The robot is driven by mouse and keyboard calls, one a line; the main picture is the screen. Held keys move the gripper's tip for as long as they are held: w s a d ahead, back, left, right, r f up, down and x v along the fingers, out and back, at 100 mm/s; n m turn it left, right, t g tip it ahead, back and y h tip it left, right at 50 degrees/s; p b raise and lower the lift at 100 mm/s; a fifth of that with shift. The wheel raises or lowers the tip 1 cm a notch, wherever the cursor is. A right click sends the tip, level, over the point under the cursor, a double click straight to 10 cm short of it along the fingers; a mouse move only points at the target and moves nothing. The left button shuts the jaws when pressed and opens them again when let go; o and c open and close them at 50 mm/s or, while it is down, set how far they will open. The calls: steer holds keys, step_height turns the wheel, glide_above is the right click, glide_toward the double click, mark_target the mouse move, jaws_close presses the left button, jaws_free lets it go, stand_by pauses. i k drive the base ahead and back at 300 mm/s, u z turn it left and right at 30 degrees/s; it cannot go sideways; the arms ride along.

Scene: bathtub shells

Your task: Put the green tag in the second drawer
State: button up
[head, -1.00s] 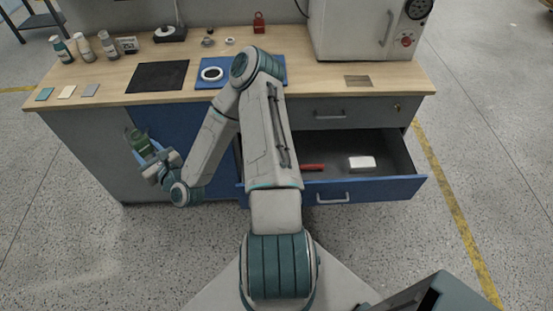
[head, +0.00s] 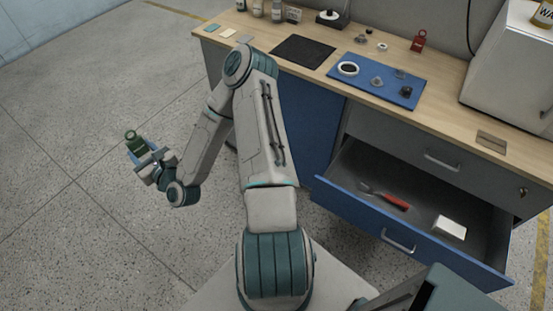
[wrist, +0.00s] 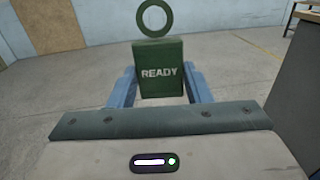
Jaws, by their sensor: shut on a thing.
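The green tag (wrist: 160,72) has a ring on top and the word READY on its face. My gripper (head: 142,150) is shut on it, with a blue finger on each side in the wrist view. The tag also shows in the head view (head: 134,141), held upright over the open floor, left of the workbench. The second drawer (head: 395,245), blue-fronted, is pulled open at the right. It holds a red-handled tool (head: 388,198) and a white block (head: 450,228).
The upper grey drawer (head: 440,163) is shut. The wooden bench top (head: 300,70) carries a black mat (head: 303,51), a blue tray (head: 345,87) with small parts, a red tag (head: 419,41) and a white machine (head: 515,65). Floor at the left is clear.

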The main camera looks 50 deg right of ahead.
mark_target(403, 219)
steer(key=u, duration=0.1)
steer(key=k, duration=0.8)
steer(key=z, duration=0.85)
